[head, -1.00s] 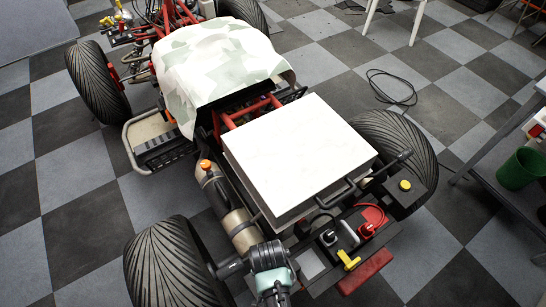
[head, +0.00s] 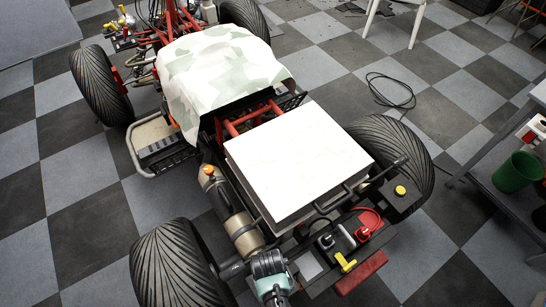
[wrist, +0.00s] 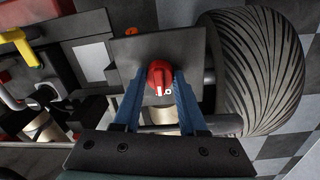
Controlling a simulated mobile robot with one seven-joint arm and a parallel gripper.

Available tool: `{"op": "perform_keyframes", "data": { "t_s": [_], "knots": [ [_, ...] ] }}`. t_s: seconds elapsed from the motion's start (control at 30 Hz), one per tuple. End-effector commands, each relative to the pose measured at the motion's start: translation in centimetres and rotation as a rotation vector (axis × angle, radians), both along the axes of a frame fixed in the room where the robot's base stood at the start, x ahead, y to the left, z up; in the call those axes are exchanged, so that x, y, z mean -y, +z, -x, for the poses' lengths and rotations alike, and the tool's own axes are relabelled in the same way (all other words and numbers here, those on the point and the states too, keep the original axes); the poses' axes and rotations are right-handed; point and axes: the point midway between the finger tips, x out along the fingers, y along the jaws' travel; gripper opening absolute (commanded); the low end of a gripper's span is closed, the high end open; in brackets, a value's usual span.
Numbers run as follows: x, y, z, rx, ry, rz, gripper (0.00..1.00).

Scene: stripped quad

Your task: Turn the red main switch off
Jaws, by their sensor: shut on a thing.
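The red main switch (wrist: 160,74) is a round red knob with a white mark on a dark grey plate (wrist: 130,47) in the wrist view. My gripper (wrist: 160,76) has its two blue fingers on either side of the knob and is shut on it. In the head view my arm's end (head: 268,268) reaches down at the vehicle's near end, between the near left wheel and the yellow handle. The switch and fingertips are hidden there.
A large ribbed tyre (head: 172,265) stands close on the left. A white box (head: 298,160) lies on the frame beyond.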

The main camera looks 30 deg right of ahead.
Motion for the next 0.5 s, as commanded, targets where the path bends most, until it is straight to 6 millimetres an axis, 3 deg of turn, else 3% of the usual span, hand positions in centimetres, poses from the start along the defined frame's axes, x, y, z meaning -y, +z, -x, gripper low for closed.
{"op": "perform_keyframes", "data": {
  "t_s": [0.5],
  "knots": [
    [0.04, 0.05, -0.08, 0.002, 0.048, 0.001, 0.0]
  ]
}}
